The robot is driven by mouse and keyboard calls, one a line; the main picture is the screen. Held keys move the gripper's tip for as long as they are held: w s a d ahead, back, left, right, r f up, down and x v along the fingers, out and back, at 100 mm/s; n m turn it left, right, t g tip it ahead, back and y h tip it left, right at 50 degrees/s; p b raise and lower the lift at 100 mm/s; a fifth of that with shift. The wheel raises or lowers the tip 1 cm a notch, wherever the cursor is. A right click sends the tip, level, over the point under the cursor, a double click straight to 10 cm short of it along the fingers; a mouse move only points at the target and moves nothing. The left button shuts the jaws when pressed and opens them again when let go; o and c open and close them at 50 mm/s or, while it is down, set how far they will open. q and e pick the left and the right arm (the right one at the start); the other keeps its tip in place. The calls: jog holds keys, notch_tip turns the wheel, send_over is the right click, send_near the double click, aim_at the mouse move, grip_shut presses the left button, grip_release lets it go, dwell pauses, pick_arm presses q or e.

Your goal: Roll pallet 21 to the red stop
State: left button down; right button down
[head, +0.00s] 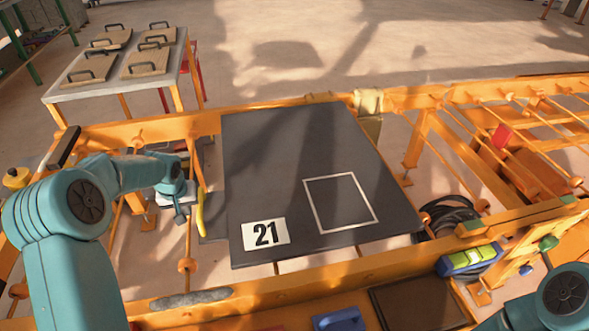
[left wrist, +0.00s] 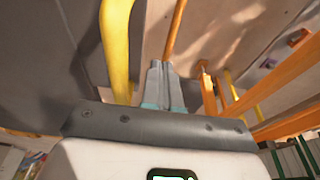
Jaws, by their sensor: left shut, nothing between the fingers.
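Pallet 21 (head: 310,180) is a dark grey plate with a white "21" label and a white square outline. It lies across the orange roller track, left of the middle. A yellow handle (head: 200,213) stands at its left side; a yellow bar (left wrist: 118,45) shows in the left wrist view. My left gripper (head: 183,213) is just left of that handle, apart from it in the head view. Its fingers (left wrist: 162,72) are together and empty. A red block (head: 502,136), seemingly the red stop, sits on the track far to the right. My right gripper is out of the picture; only part of its arm shows.
Bare rollers (head: 545,130) run right of the pallet. A khaki piece (head: 369,103) sits at the far rail beside the pallet's corner. A black cable coil (head: 452,220) lies below the track. A table (head: 115,88) with handled boards stands at the back left.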

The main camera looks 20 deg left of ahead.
aim_at(265, 203)
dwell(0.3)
pick_arm(q)
jog(key=shift+w+d+f+b, duration=0.1)
jog(key=shift+w+d+b, duration=0.2)
jog(key=shift+d, duration=0.3)
jog(key=shift+w+d+b, duration=0.2)
jog(key=shift+w+d, duration=0.15)
jog(key=shift+d, duration=0.25)
jog(key=w+d, duration=0.1)
jog(key=d, duration=0.1)
jog(key=w+d+b, duration=0.1)
jog(key=d, duration=0.2)
jog(key=w+d, duration=0.2)
jog(key=shift+d+b, duration=0.2)
jog(key=shift+b, duration=0.15)
jog(key=d, duration=0.1)
jog(key=w+d, duration=0.1)
jog(key=d, duration=0.1)
jog(key=w+d, duration=0.1)
jog(key=shift+w+d, duration=0.2)
jog(key=shift+w, duration=0.05)
jog(key=shift+w+d+p, duration=0.1)
jog(key=shift+w+d, duration=0.4)
jog(key=shift+d, duration=0.35)
jog(key=shift+w+d+p, duration=0.1)
jog(key=shift+w+d, duration=0.35)
jog(key=shift+d, duration=0.4)
jog(key=shift+w+d+p, duration=0.1)
jog(key=shift+w+d, duration=0.4)
jog(key=shift+d, duration=0.35)
